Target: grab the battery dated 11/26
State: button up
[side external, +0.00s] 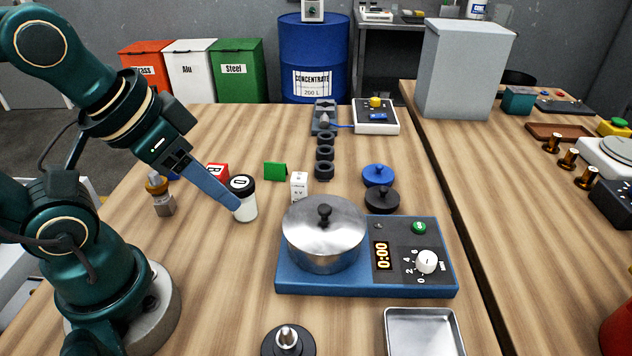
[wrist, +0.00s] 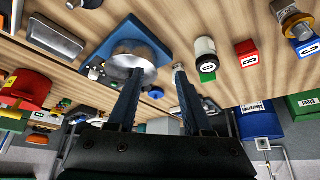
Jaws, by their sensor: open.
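My gripper (side external: 233,203) reaches in from the left with blue fingers pointing down and right. In the side view its tips overlap a white cylinder (side external: 246,210) with a black lettered cap; contact cannot be told. In the wrist view my gripper (wrist: 157,75) is open, with clear space between its fingers, and the cylinder (wrist: 205,47) stands outside them to the right. A small white block (side external: 299,186) with dark marks stands behind the pot. No label reading 11/26 can be made out, so I cannot tell which thing is the dated battery.
A steel pot (side external: 323,235) sits on a blue hotplate (side external: 330,285) right of my gripper. A red block (side external: 217,171) and green block (side external: 275,171) stand near the cylinder. Black rings (side external: 325,155) lie behind. A metal tray (side external: 424,335) is in front. The table's left side is mostly clear.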

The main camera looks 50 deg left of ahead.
jog(key=o, duration=0.4)
jog(key=shift+c, duration=0.2)
jog(key=n+h, duration=1)
jog(key=n, duration=0.9)
send_over(296, 176)
jog(key=s+d, duration=0.3)
jog(key=s, duration=0.2)
notch_tip(296, 176, down, 2)
jog(key=a+f+n+t, duration=0.4)
jog(key=a+f+n, duration=0.3)
jog(key=a, duration=0.2)
jog(key=shift+g, duration=0.3)
jog(key=shift+x, duration=3.3)
